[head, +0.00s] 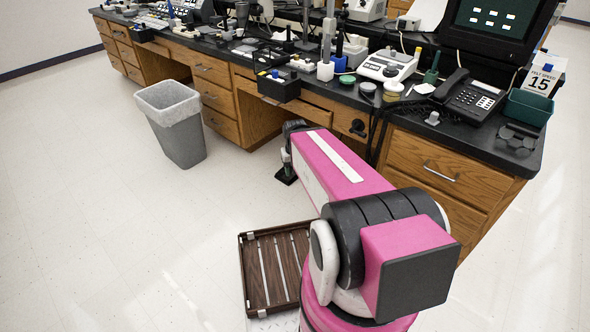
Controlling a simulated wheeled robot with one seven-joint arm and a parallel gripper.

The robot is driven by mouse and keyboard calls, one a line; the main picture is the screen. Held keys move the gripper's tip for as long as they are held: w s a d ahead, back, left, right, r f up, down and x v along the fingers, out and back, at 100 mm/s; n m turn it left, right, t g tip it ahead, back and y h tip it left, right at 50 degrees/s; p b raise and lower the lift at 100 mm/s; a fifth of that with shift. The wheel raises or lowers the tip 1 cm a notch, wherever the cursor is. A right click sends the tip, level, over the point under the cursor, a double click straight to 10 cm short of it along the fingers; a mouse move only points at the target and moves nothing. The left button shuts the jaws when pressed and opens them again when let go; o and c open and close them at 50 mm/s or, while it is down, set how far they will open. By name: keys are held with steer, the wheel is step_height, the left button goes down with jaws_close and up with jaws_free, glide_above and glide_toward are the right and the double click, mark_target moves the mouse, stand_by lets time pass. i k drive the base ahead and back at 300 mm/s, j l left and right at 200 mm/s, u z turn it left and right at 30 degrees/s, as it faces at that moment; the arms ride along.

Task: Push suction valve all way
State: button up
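A black round fitting with a small knob (358,128) is on the wooden front of the bench, just below the black top and right of my pink arm. It looks like the suction valve, but it is too small to tell how far in it is. My gripper (286,176) is at the far end of the arm, low in front of the bench and left of the fitting, apart from it. The fingers are small, dark and partly hidden behind the arm's end, so open or shut does not show. I see nothing held.
The black-topped wooden bench (455,142) runs across the back, crowded with instruments. A grey lined bin (180,140) stands left on the floor. My brown slatted tray (256,285) is beside the arm. A black telephone (470,97) sits on the right.

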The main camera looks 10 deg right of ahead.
mark_target(353, 129)
steer(key=j+z, duration=0.2)
steer(key=z, duration=0.2)
steer(key=j+z, duration=0.2)
steer(key=z, duration=0.2)
steer(key=k+j+z, duration=0.1)
steer(key=z, duration=0.3)
